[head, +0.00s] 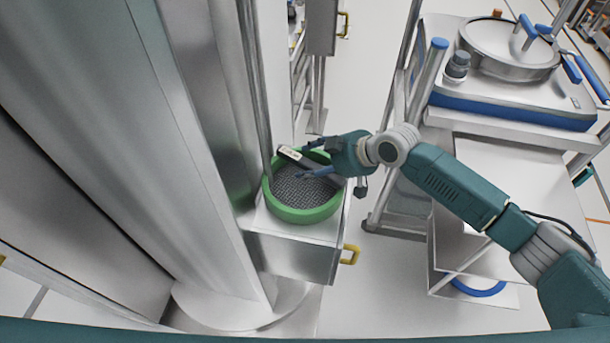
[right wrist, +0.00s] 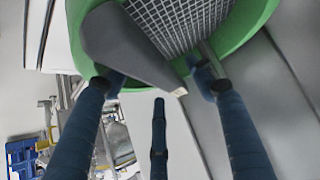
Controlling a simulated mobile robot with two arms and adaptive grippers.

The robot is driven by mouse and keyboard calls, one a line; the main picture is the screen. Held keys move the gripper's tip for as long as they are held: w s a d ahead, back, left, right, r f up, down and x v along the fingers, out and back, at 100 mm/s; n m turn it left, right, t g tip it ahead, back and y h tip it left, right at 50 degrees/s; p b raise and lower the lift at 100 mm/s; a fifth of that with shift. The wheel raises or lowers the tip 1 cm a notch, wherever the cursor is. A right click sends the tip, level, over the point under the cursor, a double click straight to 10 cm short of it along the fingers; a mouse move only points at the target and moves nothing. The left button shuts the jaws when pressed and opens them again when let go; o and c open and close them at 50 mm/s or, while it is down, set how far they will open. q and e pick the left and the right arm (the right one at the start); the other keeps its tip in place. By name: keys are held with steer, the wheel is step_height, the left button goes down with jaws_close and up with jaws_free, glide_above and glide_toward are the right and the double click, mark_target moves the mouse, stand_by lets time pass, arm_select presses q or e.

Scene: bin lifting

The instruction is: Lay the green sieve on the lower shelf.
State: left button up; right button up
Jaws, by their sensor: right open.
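The green sieve (head: 305,214) is a round green ring with a dark mesh floor. It rests on top of a small grey cabinet (head: 290,252) beside the metal column. My right gripper (head: 308,160) reaches over the sieve's far rim from the right. In the right wrist view the sieve (right wrist: 255,22) fills the top, and my blue fingers (right wrist: 160,85) are spread apart at its rim. A flat grey piece with a pale label (head: 290,153) lies at the rim by the fingers; the fingers are not closed on it. My left gripper is out of view.
A white trolley stands at the right, with a steel pot (head: 508,50) on its blue-edged top and a bare lower shelf (head: 510,185) beneath. A blue hoop (head: 478,291) lies lower down. The cabinet has a yellow handle (head: 350,254). Bare floor separates cabinet and trolley.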

steer(key=shift+w+a+f, duration=0.15)
steer(key=shift+a+f, duration=0.05)
steer(key=shift+f, duration=0.15)
steer(key=shift+c, duration=0.5)
steer(key=c, duration=1.3)
steer(key=shift+r, duration=0.1)
